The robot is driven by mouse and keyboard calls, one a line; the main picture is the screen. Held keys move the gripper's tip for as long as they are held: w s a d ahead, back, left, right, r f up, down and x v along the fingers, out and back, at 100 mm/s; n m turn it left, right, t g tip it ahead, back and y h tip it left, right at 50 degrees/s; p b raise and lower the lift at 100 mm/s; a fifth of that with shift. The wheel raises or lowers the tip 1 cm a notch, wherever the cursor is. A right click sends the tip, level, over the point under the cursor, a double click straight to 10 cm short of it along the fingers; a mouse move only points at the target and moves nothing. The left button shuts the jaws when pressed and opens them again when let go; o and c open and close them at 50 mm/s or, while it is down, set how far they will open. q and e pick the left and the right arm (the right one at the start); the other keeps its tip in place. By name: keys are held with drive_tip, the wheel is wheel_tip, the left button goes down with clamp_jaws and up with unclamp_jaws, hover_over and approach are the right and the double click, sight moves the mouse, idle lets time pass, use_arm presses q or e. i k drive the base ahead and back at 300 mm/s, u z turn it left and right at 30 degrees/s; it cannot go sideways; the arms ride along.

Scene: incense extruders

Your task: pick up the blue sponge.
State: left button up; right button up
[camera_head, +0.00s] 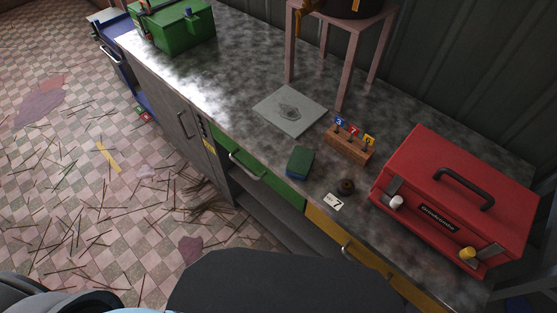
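A small block that looks like the sponge (300,160) lies on the grey mottled countertop (232,92), close to its front edge. Its top is dark green and its lower part shows blue along the near side. It lies flat, apart from the other things, and nothing covers it. Neither of my grippers shows in the head view, and nothing is touching the sponge.
A red toolbox (455,195) stands at the right. Near the sponge are a small dark round item (346,186), a tag (334,202), a wooden block with coloured numbered tags (349,145) and a grey slab (290,110). A stool (340,62) and green box (180,30) stand farther back.

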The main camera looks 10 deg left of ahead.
sight(299, 165)
drive_tip(key=z, duration=3.6)
drive_tip(key=k, duration=1.1)
drive_tip(key=u, duration=1.7)
